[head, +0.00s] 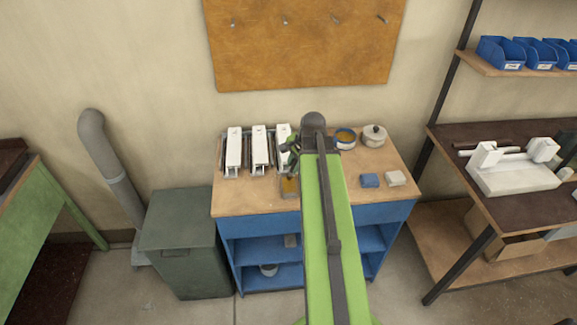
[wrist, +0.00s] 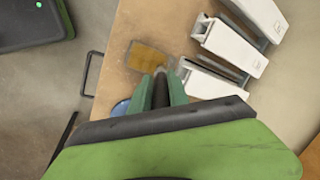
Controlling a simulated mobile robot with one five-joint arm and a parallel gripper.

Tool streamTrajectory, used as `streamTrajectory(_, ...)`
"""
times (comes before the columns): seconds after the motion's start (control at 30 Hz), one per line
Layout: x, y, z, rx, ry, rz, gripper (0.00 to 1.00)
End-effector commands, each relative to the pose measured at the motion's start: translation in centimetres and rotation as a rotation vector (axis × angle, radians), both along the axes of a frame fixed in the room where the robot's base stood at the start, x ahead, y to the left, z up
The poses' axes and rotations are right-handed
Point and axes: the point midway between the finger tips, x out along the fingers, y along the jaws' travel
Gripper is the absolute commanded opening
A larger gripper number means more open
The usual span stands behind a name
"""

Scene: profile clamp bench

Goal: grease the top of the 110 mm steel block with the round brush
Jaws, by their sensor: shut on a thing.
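My gripper (wrist: 162,92) is over the front middle of the bench, shut on a dark upright handle (wrist: 160,90), which I take to be the round brush. Its bristles cannot be made out. In the head view my arm partly hides the gripper (head: 292,160). Three long pale clamp-like units stand in a row on the bench: left (head: 234,148), middle (head: 260,146) and right (head: 282,134). They also show in the wrist view, the nearest one (wrist: 212,82) just right of the fingers. I cannot tell which piece is the 110 mm steel block.
A shallow tray with an amber surface (wrist: 150,58) lies near the bench edge, just beyond the fingertips. A blue-rimmed tin (head: 346,137), a lidded pot (head: 375,135), a blue block (head: 369,180) and a pale block (head: 396,178) stand on the right. A bin (head: 180,235) stands left.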

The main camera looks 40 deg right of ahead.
Motion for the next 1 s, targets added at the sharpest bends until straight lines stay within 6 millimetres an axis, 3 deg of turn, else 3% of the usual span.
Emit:
streamTrajectory(0.27,-0.9,-1.5,-0.1,0.000,0.000,0.000,0.00)
streamTrajectory(0.57,0.2,-2.2,0.2,0.000,0.001,0.000,0.00)
streamTrajectory(0.77,0.4,-1.6,0.1,0.000,0.001,0.001,0.00)
streamTrajectory(1.0,1.7,0.5,0.0,0.001,0.001,0.001,0.00)
